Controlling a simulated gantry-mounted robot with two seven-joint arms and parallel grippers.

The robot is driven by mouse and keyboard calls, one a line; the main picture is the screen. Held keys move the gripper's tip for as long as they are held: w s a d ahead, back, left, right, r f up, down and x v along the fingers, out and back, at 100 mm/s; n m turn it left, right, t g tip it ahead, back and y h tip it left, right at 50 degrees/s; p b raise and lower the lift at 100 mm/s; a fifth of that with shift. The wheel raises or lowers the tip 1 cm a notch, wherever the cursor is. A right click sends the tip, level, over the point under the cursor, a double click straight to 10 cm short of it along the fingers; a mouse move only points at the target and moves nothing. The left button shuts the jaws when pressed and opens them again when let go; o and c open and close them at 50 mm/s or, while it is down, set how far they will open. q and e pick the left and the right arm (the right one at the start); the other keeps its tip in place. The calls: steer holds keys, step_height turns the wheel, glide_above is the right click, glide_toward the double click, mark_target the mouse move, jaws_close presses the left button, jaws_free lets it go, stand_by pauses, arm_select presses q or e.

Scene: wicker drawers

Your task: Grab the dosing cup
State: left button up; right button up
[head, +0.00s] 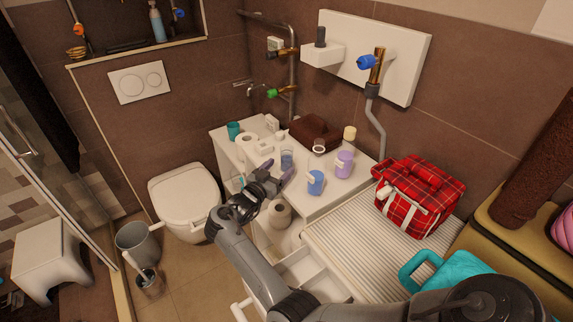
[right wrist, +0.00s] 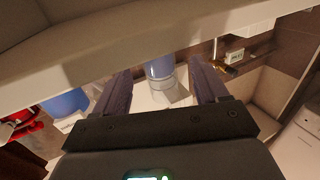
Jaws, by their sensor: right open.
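A small translucent bluish cup, which looks like the dosing cup (head: 287,160), stands on the white cabinet top among other bottles and cups. In the right wrist view the cup (right wrist: 161,78) shows between my finger pads, clear at one end and blue at the other. My right gripper (head: 274,174) is open and empty, just in front of the cup at the cabinet's front edge. Its purple fingers (right wrist: 162,92) are spread to either side of the cup in the picture; I cannot tell whether they reach around it. My left gripper is not in view.
A blue cup (head: 316,182) and a lilac cup (head: 344,164) stand right of it. A white roll (head: 246,141) and teal cup (head: 233,130) are left. A toilet paper roll (head: 280,212) sits below. A pale edge (right wrist: 130,62) crosses the wrist view close by.

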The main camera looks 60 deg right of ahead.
mark_target(283, 163)
steer(key=d, duration=0.3)
steer(key=d+b, duration=0.1)
steer(key=d, duration=0.1)
steer(key=shift+s+r, duration=0.1)
steer(key=shift+r, duration=0.2)
steer(key=shift+a, duration=0.1)
steer(key=shift+c, duration=0.2)
steer(key=c, duration=1.1)
steer(key=shift+o, duration=0.2)
steer(key=shift+r, duration=0.2)
